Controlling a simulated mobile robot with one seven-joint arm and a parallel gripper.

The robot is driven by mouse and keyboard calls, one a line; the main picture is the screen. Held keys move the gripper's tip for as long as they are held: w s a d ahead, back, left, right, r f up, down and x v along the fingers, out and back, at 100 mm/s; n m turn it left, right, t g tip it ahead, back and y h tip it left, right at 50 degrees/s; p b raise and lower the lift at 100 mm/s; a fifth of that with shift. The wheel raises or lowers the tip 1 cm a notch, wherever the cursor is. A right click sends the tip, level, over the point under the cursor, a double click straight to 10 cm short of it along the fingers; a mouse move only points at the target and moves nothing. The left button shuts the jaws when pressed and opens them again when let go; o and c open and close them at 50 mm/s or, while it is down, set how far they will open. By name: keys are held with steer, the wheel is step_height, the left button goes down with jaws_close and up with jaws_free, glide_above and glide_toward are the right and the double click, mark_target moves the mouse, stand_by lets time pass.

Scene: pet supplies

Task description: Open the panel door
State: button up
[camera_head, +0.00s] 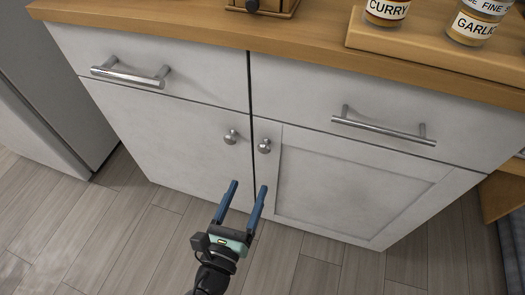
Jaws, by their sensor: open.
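A white cabinet has two doors below two drawers. The right door (355,190) has a recessed panel and a round metal knob (264,146) near its upper left edge. The left door (165,140) is flat, with its own round knob (231,136) near its upper right edge. Both doors look shut. My gripper (249,187) has blue fingers and is open and empty. In the picture its fingertips lie below the two knobs, pointing up toward them, apart from both. The exact depth gap to the doors cannot be told.
Bar handles cross the left drawer (131,75) and right drawer (383,129). The wooden countertop (190,30) carries spice jars (472,27) at the right. A grey appliance (60,80) stands at the left. The wooden floor (110,225) in front is clear.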

mark_target(263, 152)
steer(key=b+x, duration=0.2)
steer(key=x, duration=0.8)
steer(key=shift+w+d, duration=0.1)
jaws_close()
stand_by(1.1)
